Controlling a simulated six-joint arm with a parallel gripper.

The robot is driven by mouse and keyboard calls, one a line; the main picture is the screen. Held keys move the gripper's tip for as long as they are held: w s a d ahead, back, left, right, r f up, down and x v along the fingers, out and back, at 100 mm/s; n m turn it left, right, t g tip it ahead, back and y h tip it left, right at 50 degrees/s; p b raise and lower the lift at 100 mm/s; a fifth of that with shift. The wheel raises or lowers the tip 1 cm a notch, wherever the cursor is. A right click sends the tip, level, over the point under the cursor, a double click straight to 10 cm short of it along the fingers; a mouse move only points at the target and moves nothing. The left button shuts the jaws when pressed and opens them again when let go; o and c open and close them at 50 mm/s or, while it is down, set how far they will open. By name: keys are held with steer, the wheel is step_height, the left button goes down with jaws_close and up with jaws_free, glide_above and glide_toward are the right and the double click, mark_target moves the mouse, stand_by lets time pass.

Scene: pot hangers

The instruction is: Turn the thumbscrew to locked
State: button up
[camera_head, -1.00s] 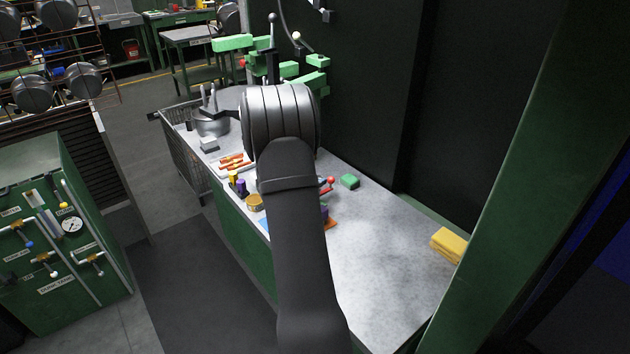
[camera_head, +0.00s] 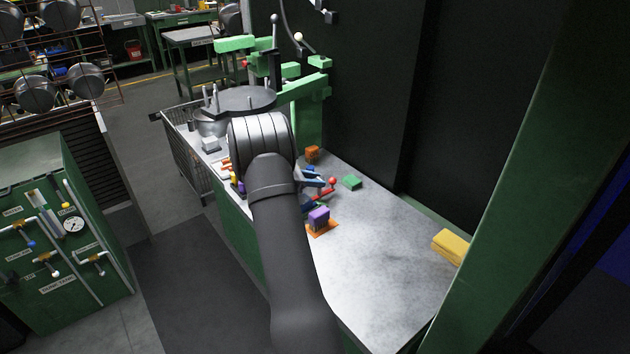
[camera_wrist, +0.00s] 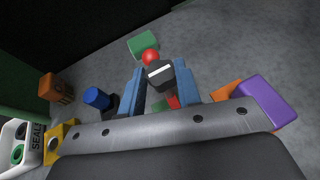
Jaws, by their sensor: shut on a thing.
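My gripper (camera_wrist: 159,78) shows two blue fingers in the wrist view. They are shut on a dark block with a white stripe, which looks like the thumbscrew (camera_wrist: 159,73). A red ball (camera_wrist: 150,57) shows just beyond the thumbscrew, and a bit of red shows between the fingers below it. In the head view the red ball (camera_head: 332,181) tops a red lever (camera_head: 322,192) beside the blue parts at my gripper. My wrist hides much of this spot there. I cannot read which way the stripe stands relative to a locked mark.
A green block (camera_head: 352,182), an orange block (camera_head: 312,153) and a purple block (camera_head: 319,216) on an orange base stand close by. A blue cylinder (camera_wrist: 97,98) is left of the fingers in the wrist view. Yellow sponges (camera_head: 449,246) lie at the right edge. The front right worktop is clear.

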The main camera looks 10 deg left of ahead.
steer(key=shift+w+a+m+g+h, duration=0.15)
steer(key=shift+m+g+h, duration=0.25)
steer(key=shift+m+g, duration=0.6)
steer(key=o, duration=1)
steer(key=v, duration=1.7)
steer(key=shift+w+a, duration=0.1)
steer(key=shift+a, duration=0.1)
steer(key=x, duration=1.7)
steer(key=shift+d, duration=0.3)
